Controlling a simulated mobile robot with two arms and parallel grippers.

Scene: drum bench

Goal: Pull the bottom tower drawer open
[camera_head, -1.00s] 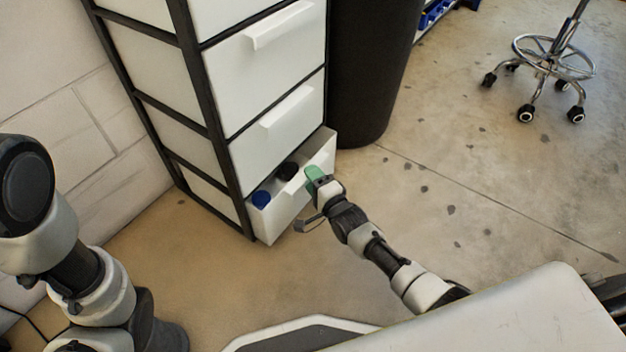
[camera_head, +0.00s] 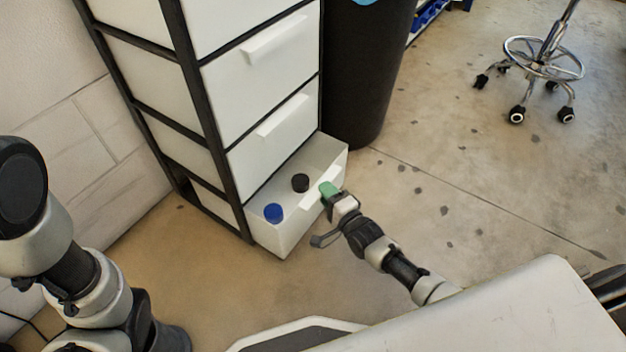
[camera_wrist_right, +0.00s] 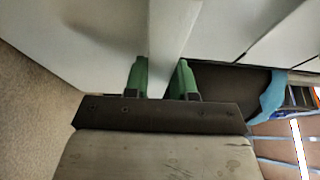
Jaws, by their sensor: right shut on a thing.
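The bottom tower drawer (camera_head: 285,236) is partly open, its white front standing out from the tower (camera_head: 243,190). A blue-capped thing (camera_head: 273,212) and a black-capped thing (camera_head: 300,182) show inside it. My right gripper (camera_head: 328,190) is at the drawer's front, shut on its handle (camera_head: 312,196). In the right wrist view the green fingertips (camera_wrist_right: 160,82) stand on either side of the white handle bar (camera_wrist_right: 172,45). My left arm is at the left of the head view, but its gripper is out of view.
A dark bin (camera_head: 362,80) stands right of the tower. A wheeled stool (camera_head: 540,65) is at the upper right. A white surface (camera_head: 500,310) fills the lower right.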

